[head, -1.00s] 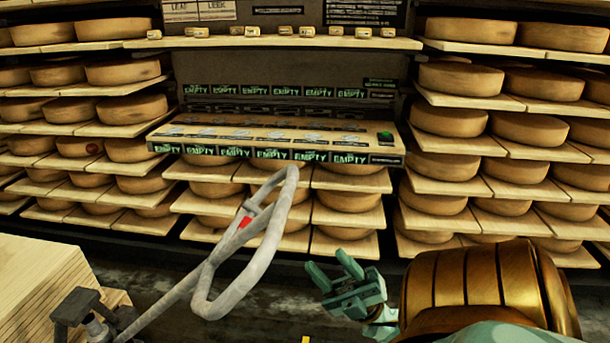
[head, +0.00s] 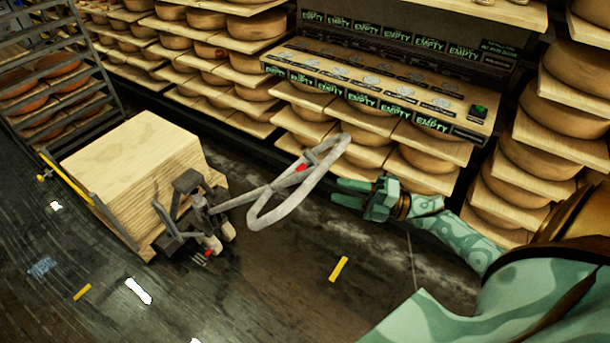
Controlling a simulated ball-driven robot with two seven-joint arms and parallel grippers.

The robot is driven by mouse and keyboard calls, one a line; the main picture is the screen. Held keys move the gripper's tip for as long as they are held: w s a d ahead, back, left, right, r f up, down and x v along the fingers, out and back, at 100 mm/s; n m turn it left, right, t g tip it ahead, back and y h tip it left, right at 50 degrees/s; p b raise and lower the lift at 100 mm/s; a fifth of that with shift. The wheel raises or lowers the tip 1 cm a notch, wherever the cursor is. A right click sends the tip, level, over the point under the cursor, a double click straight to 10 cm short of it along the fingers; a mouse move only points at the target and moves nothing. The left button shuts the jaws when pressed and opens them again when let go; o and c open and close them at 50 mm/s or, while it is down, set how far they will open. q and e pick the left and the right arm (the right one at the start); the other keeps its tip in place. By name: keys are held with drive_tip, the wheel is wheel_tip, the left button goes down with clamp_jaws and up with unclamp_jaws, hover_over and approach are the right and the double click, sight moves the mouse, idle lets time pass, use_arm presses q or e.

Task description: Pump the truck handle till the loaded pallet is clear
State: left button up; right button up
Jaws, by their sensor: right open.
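The pallet truck's grey loop handle (head: 262,214) leans up and to the right from the truck's dark pump unit (head: 190,200). A red piece sits near the top of the handle. The loaded pallet (head: 150,246) carries a pale stack of boards (head: 135,152) behind the pump unit. I cannot tell whether the pallet is off the floor. My right gripper (head: 345,192) is open and empty, just right of the handle loop, with a small gap that looks clear. My left gripper is not in view.
Shelves of cheese wheels (head: 255,27) line the back and right. A counter with "EMPTY" labels (head: 385,88) stands behind the handle. A dark metal rack (head: 70,70) stands at the far left. The dark floor (head: 270,290) in front is open, with yellow and white marks.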

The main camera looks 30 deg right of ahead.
drive_tip(key=x, duration=1)
drive_tip(key=shift+p, duration=0.45)
drive_tip(key=shift+w+a+r, duration=0.15)
drive_tip(key=shift+r, duration=0.05)
clamp_jaws()
